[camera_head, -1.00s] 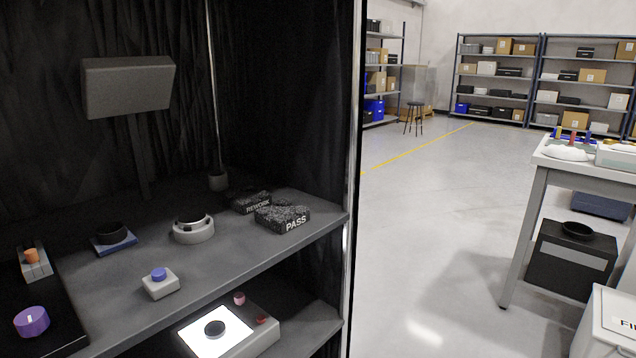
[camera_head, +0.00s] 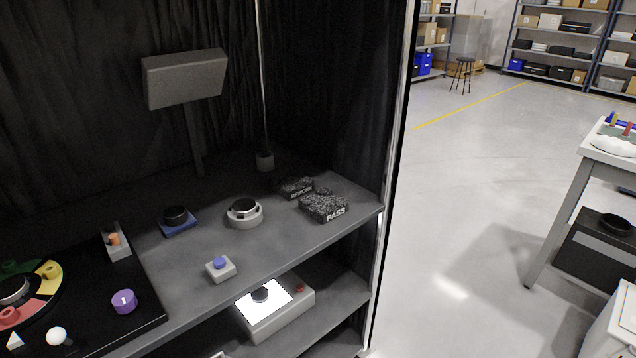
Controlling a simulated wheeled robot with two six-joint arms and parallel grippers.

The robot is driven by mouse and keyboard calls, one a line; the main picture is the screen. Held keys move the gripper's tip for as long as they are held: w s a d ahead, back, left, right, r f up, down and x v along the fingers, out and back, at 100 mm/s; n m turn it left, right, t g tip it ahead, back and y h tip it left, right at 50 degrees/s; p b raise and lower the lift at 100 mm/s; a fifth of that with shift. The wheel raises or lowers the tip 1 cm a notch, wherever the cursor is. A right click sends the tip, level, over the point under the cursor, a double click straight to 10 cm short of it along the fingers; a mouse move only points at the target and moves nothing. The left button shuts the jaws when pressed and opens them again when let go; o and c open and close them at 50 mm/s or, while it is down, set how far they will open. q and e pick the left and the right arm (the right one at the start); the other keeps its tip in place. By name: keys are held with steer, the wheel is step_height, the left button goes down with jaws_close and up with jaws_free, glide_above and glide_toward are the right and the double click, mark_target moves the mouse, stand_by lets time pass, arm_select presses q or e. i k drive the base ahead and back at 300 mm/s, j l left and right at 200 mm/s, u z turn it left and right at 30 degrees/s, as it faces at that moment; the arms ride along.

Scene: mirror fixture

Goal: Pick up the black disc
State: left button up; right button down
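Several black round pieces show, and I cannot tell which one is the task's disc. Another black piece (camera_head: 175,214) sits on a small blue base (camera_head: 180,229) on the upper shelf. A third black-topped piece (camera_head: 243,205) sits in a pale grey round holder (camera_head: 246,220). A dark round piece (camera_head: 12,290) is at the middle of a coloured dial at the left edge. Neither gripper is in view.
Dark blocks, one marked PASS (camera_head: 325,206), stand near the shelf's right end. A blue button (camera_head: 219,263), purple knob (camera_head: 124,301) and grey monitor (camera_head: 185,78) are nearby. A metal post (camera_head: 393,190) edges the booth. Floor right of it is clear up to a table (camera_head: 612,165).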

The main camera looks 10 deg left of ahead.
mark_target(261, 294)
steer(key=u, duration=1.55)
steer(key=k+l+u, duration=0.2)
steer(key=l, duration=0.15)
steer(key=k+l+u, duration=0.15)
steer(key=l, duration=0.15)
steer(key=k+l+u, duration=0.2)
steer(key=i+l, duration=0.05)
steer(key=l, duration=0.05)
